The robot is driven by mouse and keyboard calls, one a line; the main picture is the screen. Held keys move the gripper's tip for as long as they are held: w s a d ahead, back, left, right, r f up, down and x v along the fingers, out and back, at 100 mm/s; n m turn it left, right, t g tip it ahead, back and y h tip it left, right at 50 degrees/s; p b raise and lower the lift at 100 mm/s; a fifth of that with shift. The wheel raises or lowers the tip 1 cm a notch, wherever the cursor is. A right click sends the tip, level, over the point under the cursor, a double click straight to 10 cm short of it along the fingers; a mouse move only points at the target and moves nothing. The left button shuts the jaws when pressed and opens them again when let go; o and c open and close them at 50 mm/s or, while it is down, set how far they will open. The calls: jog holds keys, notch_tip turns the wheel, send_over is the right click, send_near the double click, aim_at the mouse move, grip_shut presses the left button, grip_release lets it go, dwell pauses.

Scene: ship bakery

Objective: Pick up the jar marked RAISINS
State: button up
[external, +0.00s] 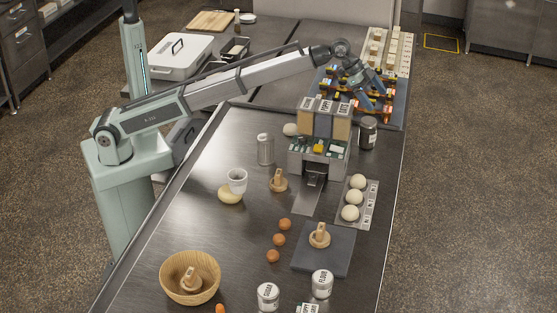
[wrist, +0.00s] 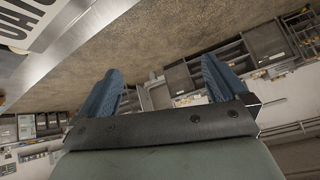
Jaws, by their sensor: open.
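No label reading RAISINS can be made out in either view. A dark jar (external: 367,132) with a pale label stands right of the labelled dispenser; its label is too small to read. Two white-lidded jars with lettered tops, one left (external: 267,296) and one right (external: 322,283), stand at the near edge. My gripper (external: 377,100) is open at the far right of the table, above and beyond the dark jar and near the coloured rack. In the wrist view my blue fingers (wrist: 158,80) are spread with nothing between them.
The dispenser (external: 320,145) stands close to the dark jar. A tray of white balls (external: 369,210) lies nearer. A coloured rack (external: 355,92) is under my gripper. A wooden bowl (external: 190,278) and several brown eggs (external: 279,239) are in front.

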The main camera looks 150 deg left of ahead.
aim_at(369, 120)
jog(key=s+a+f+h, duration=0.25)
jog(key=s+f, duration=0.25)
jog(key=s, duration=0.6)
jog(key=shift+g, duration=0.4)
jog(key=x, duration=0.8)
jog(key=shift+w+d+f, duration=0.15)
jog(key=shift+d+f, duration=0.1)
jog(key=shift+d+x, duration=0.2)
jog(key=shift+x, duration=1.1)
jog(key=shift+d+x, duration=0.2)
jog(key=shift+x, duration=1.1)
jog(key=shift+w, duration=0.1)
jog(key=c, duration=1.3)
jog(key=shift+c, duration=0.7)
jog(key=shift+r, duration=0.1)
